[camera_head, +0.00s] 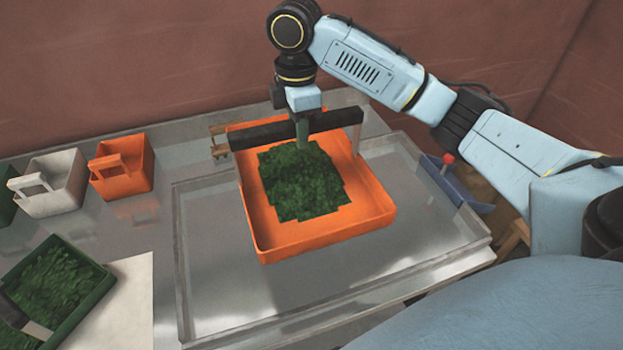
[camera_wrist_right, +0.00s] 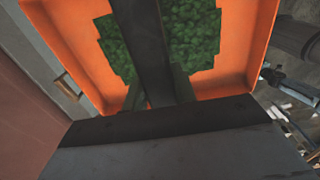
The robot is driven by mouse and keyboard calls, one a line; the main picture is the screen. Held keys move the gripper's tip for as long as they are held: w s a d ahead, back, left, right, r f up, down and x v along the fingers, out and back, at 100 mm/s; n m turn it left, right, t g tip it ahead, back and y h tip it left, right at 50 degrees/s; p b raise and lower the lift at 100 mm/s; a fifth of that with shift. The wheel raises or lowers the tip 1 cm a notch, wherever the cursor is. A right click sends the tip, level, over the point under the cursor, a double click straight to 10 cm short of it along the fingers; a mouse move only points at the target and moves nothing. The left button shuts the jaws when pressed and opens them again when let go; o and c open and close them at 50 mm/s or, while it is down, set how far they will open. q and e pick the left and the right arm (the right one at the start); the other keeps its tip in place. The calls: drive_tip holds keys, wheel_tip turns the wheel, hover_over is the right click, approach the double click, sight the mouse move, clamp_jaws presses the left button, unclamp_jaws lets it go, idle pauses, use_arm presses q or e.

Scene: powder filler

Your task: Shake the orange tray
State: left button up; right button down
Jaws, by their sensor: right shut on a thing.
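The orange tray (camera_head: 375,208) is at the middle of the head view, with a patch of green leafy material (camera_head: 300,182) on its floor. A dark handle bar (camera_head: 262,135) spans the tray above that material. My right gripper (camera_head: 303,135) comes down from above and is shut on this bar near its middle. In the right wrist view, its fingers (camera_wrist_right: 160,92) lie on both sides of the bar, with the orange tray (camera_wrist_right: 85,60) beyond. The tray is over a large clear-walled box; I cannot tell whether it touches the box. My left gripper is not in view.
The clear-walled box (camera_head: 225,305) stands on a metal table. Small white (camera_head: 52,182) and orange (camera_head: 125,165) containers stand at the left. A green tray (camera_head: 75,308) of leafy material is at the lower left. A blue container (camera_head: 455,185) is right of the box.

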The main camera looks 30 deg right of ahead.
sight(312, 123)
drive_tip(key=d, duration=0.3)
drive_tip(key=a, duration=0.5)
drive_tip(key=shift+a, duration=0.1)
drive_tip(key=shift+d, duration=2.6)
drive_tip(key=shift+a, duration=2.6)
drive_tip(key=shift+d, duration=2.6)
